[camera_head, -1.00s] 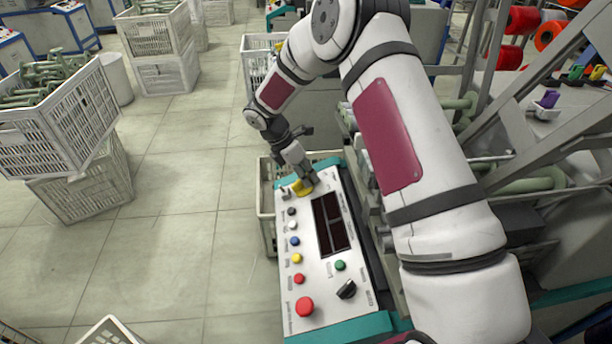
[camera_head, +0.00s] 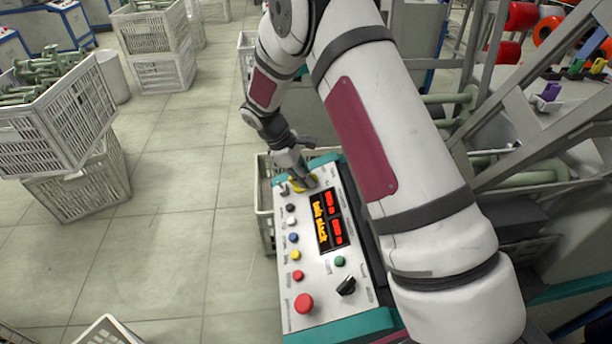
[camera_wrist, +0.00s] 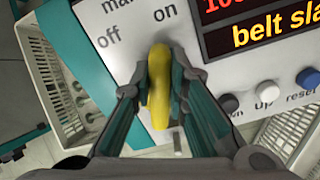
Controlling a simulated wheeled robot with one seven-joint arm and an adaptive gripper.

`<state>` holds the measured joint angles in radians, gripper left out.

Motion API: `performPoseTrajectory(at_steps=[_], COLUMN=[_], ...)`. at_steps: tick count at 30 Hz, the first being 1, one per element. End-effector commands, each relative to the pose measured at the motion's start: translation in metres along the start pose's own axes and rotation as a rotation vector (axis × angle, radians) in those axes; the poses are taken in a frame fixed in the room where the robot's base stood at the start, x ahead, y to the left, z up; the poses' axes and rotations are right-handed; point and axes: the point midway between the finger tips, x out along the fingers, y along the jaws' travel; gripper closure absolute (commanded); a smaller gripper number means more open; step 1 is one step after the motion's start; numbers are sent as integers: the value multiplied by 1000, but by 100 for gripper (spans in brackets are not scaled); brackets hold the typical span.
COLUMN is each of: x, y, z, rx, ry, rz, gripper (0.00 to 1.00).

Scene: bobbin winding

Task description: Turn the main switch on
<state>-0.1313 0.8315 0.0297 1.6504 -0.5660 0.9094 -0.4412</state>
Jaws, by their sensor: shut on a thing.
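The main switch, a yellow knob (camera_wrist: 158,88), sits on the white control panel (camera_head: 310,272) near its far end. In the wrist view its top lies between the "off" and "on" labels, tilted slightly toward "on". My gripper (camera_wrist: 160,100) is shut on the yellow knob, with a finger on each side. In the head view my gripper (camera_head: 303,178) covers part of the knob. The panel's display (camera_head: 328,220) is lit with red and orange text; the wrist view shows "belt sla" in part of the display (camera_wrist: 262,32).
Small coloured buttons line the panel's left side, with a large red button (camera_head: 303,303), a green button (camera_head: 340,261) and a black knob (camera_head: 346,286) nearer. White crates (camera_head: 58,125) stand at the left. A metal frame stands at the right. Floor left of the panel is clear.

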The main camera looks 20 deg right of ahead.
Motion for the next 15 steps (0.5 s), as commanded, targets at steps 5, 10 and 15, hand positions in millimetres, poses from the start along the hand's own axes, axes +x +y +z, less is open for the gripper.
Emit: performPoseTrajectory(at_steps=[5,10,15], x=[0,0,0], y=[-2,-3,-4], z=[-1,-1,-1], rx=[91,141,166], ry=[2,2,2], rz=[1,0,-1], gripper=[100,100,100])
